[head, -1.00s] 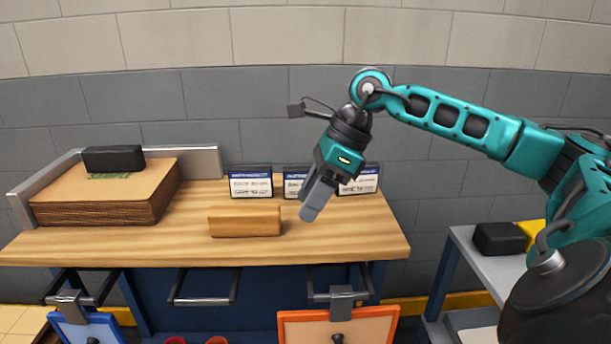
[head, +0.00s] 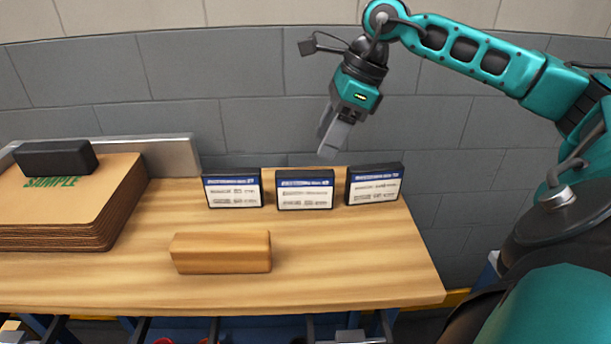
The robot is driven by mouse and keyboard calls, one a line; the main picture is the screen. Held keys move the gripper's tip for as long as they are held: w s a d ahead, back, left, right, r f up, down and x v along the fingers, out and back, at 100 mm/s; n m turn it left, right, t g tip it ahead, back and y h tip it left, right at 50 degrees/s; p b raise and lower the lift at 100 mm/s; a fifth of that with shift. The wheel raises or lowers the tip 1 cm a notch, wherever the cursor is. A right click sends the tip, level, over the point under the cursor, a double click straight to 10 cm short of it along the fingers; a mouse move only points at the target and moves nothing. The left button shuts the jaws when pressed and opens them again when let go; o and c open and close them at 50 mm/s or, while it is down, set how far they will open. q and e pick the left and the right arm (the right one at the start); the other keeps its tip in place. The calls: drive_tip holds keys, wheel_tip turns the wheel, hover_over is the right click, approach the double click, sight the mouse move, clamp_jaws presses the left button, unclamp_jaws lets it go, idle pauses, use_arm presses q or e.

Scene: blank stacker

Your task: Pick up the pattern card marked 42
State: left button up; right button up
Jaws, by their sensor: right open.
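Three pattern cards with blue headers and white faces stand in a row at the back of the wooden bench: a left card (head: 233,189), a middle card (head: 305,190) and a right card (head: 375,184). Their print is too small for me to read the numbers with certainty, so I cannot tell which is marked 42. My right gripper (head: 332,140) is open and empty, fingers pointing down, above the row between the middle and right cards. It appears apart from the cards. My left gripper is not in view.
A wooden block (head: 221,252) lies on the bench in front of the cards. A stack of brown sheets (head: 70,205) marked SAMPLE, with a black block (head: 55,158) on top, fills the left side against a metal fence (head: 172,157). The bench's front right is clear.

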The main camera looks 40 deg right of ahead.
sight(301, 189)
drive_tip(key=shift+w+d+f, duration=0.1)
drive_tip(key=shift+w, duration=0.1)
drive_tip(key=x, duration=0.6)
drive_tip(key=shift+f, duration=0.25)
drive_tip(key=shift+x, duration=3.05)
drive_tip(key=shift+w+f, duration=0.1)
drive_tip(key=shift+w, duration=0.05)
drive_tip(key=shift+c, duration=0.2)
clamp_jaws()
